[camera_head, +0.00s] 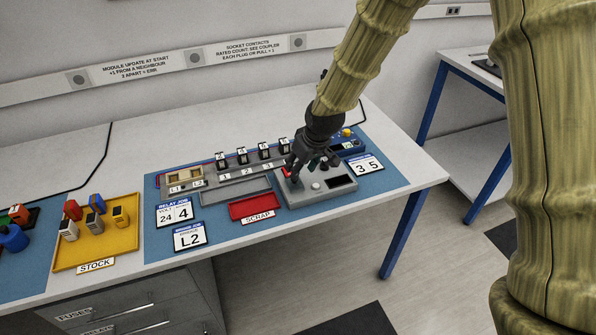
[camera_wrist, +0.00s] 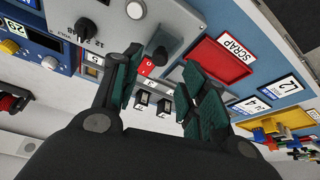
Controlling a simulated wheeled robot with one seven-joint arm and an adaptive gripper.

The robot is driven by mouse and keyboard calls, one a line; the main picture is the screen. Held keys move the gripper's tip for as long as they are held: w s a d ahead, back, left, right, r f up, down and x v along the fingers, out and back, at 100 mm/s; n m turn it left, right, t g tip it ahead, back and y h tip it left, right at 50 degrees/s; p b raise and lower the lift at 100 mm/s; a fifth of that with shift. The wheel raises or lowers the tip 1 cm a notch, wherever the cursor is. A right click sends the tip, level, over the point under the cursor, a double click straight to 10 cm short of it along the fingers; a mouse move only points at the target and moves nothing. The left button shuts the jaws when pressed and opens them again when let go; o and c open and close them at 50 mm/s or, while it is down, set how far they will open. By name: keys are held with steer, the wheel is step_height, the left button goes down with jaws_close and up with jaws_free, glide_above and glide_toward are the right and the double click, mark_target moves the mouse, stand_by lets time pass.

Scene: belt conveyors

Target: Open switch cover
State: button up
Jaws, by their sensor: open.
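My gripper (camera_head: 309,160) is over the grey control box (camera_head: 318,194) at the right of the blue mat. In the wrist view, its two green-padded fingers (camera_wrist: 163,68) stand apart with a gap between them. In the head view, the gripper hides most of that side of the box. Nothing is seen held.
A row of black modules (camera_head: 243,155) stands behind the box. A red scrap tray (camera_head: 254,206) is left of it, and a yellow stock tray (camera_head: 88,248) lies farther left. A blue instrument (camera_head: 347,143) stands behind right. The white table's front edge is close.

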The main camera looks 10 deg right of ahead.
steer(key=v, duration=0.6)
steer(key=shift+r, duration=0.2)
steer(key=shift+s, duration=0.1)
